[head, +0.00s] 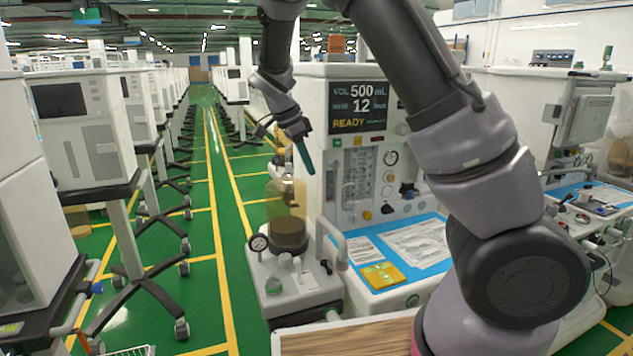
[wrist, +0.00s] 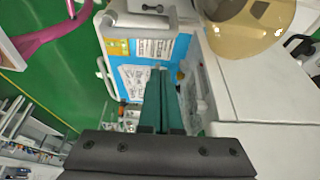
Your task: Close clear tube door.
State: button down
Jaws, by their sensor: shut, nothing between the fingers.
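The tube panel (head: 357,178) is on the front of the white machine, below its lit display, with thin vertical tubes and a scale. I cannot clearly make out the clear door's outline or how far it stands open. My gripper (head: 309,168) has green fingers pointing down, left of the tube panel and above the amber canister. In the wrist view my gripper (wrist: 160,74) is shut and empty, its fingers side by side. The fingers cover part of the machine's front there, and the door is not clearly visible.
The amber canister (head: 287,212) stands at the machine's left, close below my gripper; it also shows in the wrist view (wrist: 250,22). A blue work surface (head: 375,262) holds papers and a yellow card. Carts line the left; the green aisle (head: 205,240) is clear.

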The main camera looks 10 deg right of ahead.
jog(key=x, duration=0.8)
jog(key=shift+s+f, duration=0.1)
jog(key=shift+f, duration=0.15)
jog(key=d, duration=0.3)
jog(key=w+d+f, duration=0.1)
jog(key=shift+d, duration=0.15)
jog(key=shift+s+d, duration=0.1)
jog(key=d+n+t+y, duration=0.3)
jog(key=d+n, duration=0.9)
jog(key=d, duration=0.1)
jog(key=w+d+n+y, duration=0.2)
jog(key=w+d+n, duration=0.3)
jog(key=w, duration=0.4)
jog(key=shift+d+n+y, duration=0.3)
jog(key=shift+n, duration=0.6)
